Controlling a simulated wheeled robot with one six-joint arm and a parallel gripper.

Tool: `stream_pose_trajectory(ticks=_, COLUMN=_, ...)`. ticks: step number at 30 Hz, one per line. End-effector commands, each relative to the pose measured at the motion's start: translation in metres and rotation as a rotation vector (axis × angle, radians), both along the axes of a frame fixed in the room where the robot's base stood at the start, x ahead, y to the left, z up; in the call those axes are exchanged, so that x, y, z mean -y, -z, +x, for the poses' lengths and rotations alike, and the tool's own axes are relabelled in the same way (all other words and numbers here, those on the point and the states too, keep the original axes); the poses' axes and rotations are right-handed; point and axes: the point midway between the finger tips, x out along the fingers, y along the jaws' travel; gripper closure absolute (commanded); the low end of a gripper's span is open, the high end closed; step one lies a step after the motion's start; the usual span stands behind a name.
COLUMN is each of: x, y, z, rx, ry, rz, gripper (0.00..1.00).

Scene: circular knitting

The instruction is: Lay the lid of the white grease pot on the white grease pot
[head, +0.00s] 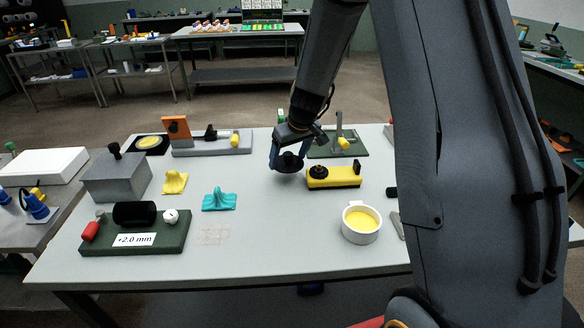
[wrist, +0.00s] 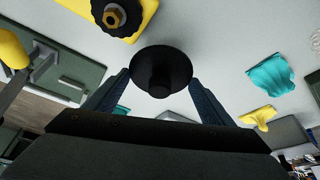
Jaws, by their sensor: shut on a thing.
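The white grease pot (head: 348,231) stands open near the front right of the grey table, with yellow grease (head: 361,220) inside and a small handle at its back. My gripper (head: 289,160) is at the middle of the table, behind and to the left of the pot. It is shut on a round black lid with a knob (head: 290,166). In the wrist view the lid (wrist: 178,63) sits between the two blue fingers (wrist: 160,91), knob towards the camera. I cannot tell whether the lid touches the table.
A yellow block with a black knob (head: 338,178) lies just right of my gripper. A teal piece (head: 219,200) and a yellow piece (head: 174,183) lie to the left. A dark green fixture (head: 165,238) is at front left.

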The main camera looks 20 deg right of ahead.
Motion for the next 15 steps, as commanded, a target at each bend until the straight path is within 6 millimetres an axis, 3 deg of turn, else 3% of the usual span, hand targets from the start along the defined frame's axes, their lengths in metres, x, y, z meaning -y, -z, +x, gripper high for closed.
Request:
stream_pose_trajectory(ticks=9, x=-0.001, y=0.037, z=0.0, rx=-0.001, ry=0.0, rz=0.001, gripper=0.46)
stream_pose_trajectory(ticks=15, x=-0.001, y=0.043, z=0.0, rx=0.001, ry=-0.001, rz=0.0, gripper=0.46)
